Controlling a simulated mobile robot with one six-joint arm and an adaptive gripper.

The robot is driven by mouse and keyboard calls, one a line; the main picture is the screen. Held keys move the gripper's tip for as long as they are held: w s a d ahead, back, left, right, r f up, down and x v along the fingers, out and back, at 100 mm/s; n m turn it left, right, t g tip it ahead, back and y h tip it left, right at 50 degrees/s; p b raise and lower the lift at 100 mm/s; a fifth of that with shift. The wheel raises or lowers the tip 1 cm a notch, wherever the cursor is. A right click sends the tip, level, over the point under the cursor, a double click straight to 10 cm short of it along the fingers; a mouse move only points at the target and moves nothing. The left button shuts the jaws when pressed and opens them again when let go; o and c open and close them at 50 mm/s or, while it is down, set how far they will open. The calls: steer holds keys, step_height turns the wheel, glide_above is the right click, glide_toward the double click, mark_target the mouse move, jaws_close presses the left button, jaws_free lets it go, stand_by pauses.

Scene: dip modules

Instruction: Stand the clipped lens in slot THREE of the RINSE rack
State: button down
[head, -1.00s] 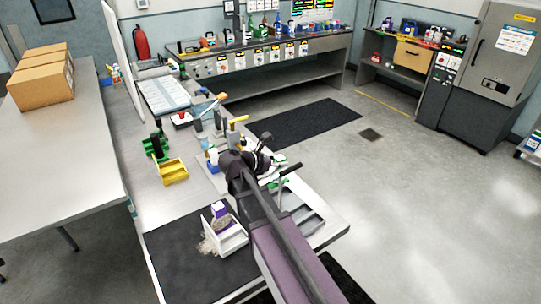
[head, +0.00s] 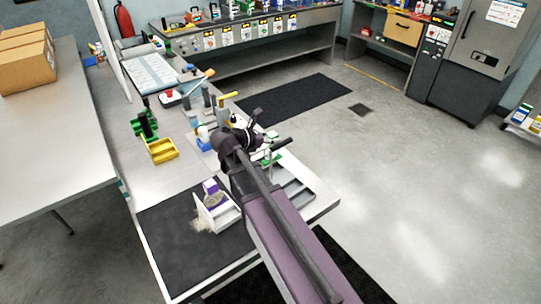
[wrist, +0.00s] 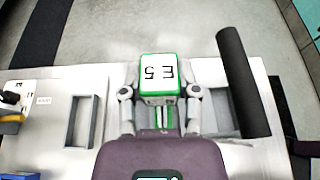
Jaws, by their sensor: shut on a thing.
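My gripper (wrist: 160,104) has one grey finger on each side of a green-edged piece with a white top marked E5 (wrist: 159,72), seen upside down in the wrist view. It is shut on this piece, which I take to be the clip of the lens. The lens itself is hidden below the clip. In the head view my arm covers most of the gripper, and a bit of green and white shows beside it. I cannot make out the RINSE rack or its slot numbers in either view.
A grey open tray (wrist: 82,122) lies left of the gripper in the wrist view.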

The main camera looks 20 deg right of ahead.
step_height(320, 180, up, 12)
steer(key=p, duration=1.2)
steer(key=shift+r, duration=0.15)
